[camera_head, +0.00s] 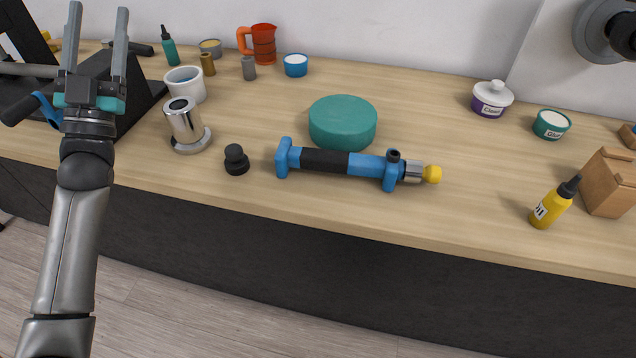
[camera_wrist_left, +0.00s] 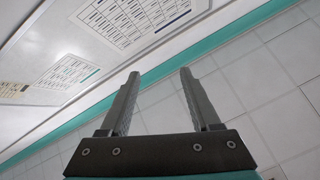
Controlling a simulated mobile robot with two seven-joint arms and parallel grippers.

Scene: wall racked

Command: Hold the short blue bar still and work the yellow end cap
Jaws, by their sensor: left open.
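The short blue bar (camera_head: 366,165) lies on its two blue end blocks on the wooden counter, near the middle of the head view, with a black sleeve (camera_head: 325,161) around its left part. The yellow end cap (camera_head: 432,174) sits at its right end, beyond a silver collar (camera_head: 413,172). My left gripper (camera_head: 97,40) is open and empty, raised at the far left, well away from the bar. In the left wrist view its two fingers (camera_wrist_left: 158,100) stand apart with only wall and ceiling behind them. My right gripper is not in view.
A green round block (camera_head: 342,123) stands just behind the bar. A black knob (camera_head: 236,160) and a silver cylinder on a base (camera_head: 185,125) are to its left. The counter in front of the bar is clear.

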